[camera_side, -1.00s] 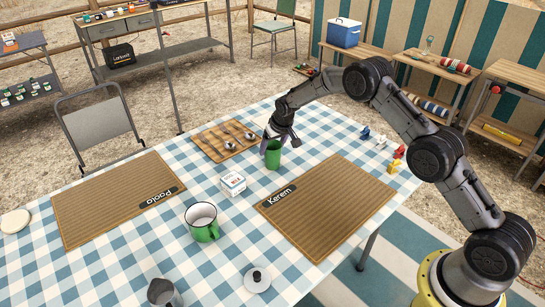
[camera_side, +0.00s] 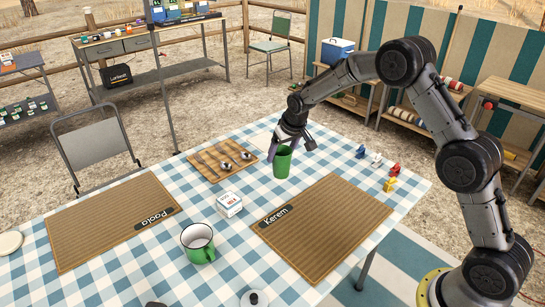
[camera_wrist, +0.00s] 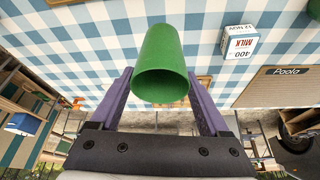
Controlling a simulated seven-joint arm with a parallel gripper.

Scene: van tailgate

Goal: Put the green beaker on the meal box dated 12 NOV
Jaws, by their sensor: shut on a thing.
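The green beaker (camera_side: 282,162) is held upright between the purple fingers of my gripper (camera_side: 289,147), a little above the checked cloth. In the wrist view the beaker (camera_wrist: 165,62) fills the space between the fingers (camera_wrist: 158,76), its open mouth showing. The meal box (camera_side: 229,204) is a small white carton with blue and red print, standing on the cloth to the lower left of the beaker. In the wrist view this box (camera_wrist: 240,43) reads "12 NOV", "MILK" and "400". Nothing stands on its top.
A green enamel mug (camera_side: 199,243) stands in front of the box. The Kerem mat (camera_side: 325,225) lies to the right, the Paola mat (camera_side: 105,220) to the left. A wooden board (camera_side: 212,165) with metal pieces is behind. Small coloured figures (camera_side: 390,184) stand near the right edge.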

